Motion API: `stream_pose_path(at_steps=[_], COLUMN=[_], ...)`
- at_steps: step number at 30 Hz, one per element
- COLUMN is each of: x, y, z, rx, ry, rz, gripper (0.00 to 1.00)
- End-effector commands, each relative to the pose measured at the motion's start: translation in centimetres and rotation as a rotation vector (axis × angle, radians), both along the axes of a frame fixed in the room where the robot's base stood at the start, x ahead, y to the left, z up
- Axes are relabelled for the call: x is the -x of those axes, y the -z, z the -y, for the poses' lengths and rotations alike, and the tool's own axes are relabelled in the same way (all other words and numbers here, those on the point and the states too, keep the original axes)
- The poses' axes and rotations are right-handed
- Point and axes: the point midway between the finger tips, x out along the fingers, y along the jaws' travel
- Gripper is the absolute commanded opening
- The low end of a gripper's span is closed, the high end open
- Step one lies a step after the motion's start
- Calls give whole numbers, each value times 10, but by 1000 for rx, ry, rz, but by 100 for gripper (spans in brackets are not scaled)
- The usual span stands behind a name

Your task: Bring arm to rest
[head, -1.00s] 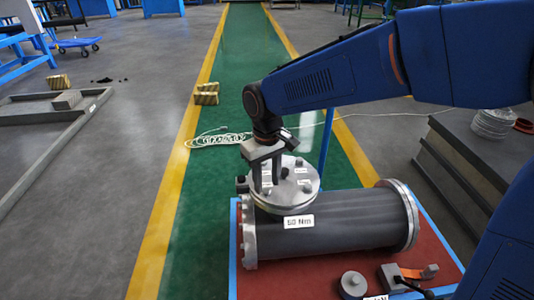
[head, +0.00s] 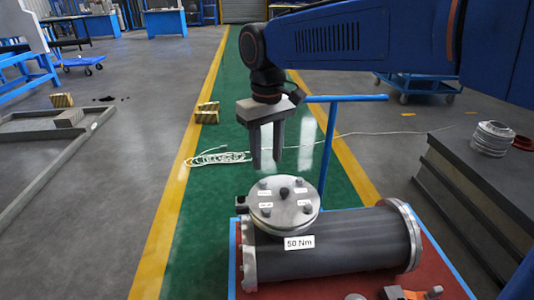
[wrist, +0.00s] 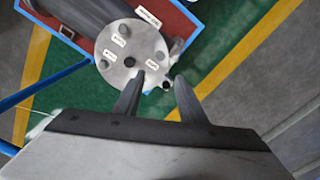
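My gripper (head: 265,168) hangs with its fingers pointing down above the flanged shell, apart from it. Its two fingers are spread with a gap between them and nothing in it. The shell is a dark grey cylinder (head: 335,245) lying on a red-topped cart (head: 440,280), with a "50 Nm" label on its side. A round metal cover (head: 285,208) with several bolts and small labels sits on the upright nozzle. In the wrist view the cover (wrist: 130,50) lies beyond the open fingertips (wrist: 160,80).
A blue handle (head: 327,150) rises from the cart close to the right of my gripper. A dark platform (head: 475,190) with stacked rings (head: 492,138) stands at the right. A pale rope (head: 218,157) lies on the green walkway.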

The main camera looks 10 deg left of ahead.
Motion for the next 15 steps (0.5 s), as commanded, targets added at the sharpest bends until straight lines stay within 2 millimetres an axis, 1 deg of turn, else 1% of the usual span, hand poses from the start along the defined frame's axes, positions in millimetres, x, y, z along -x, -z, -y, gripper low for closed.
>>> stream_pose_path(at_steps=[11,14,15], x=[0,-1,-1], y=[-2,-2,-3], z=[1,12,19], rx=[-1,-6,-10], ry=[2,16,26], rz=[1,6,10], gripper=[38,38,38])
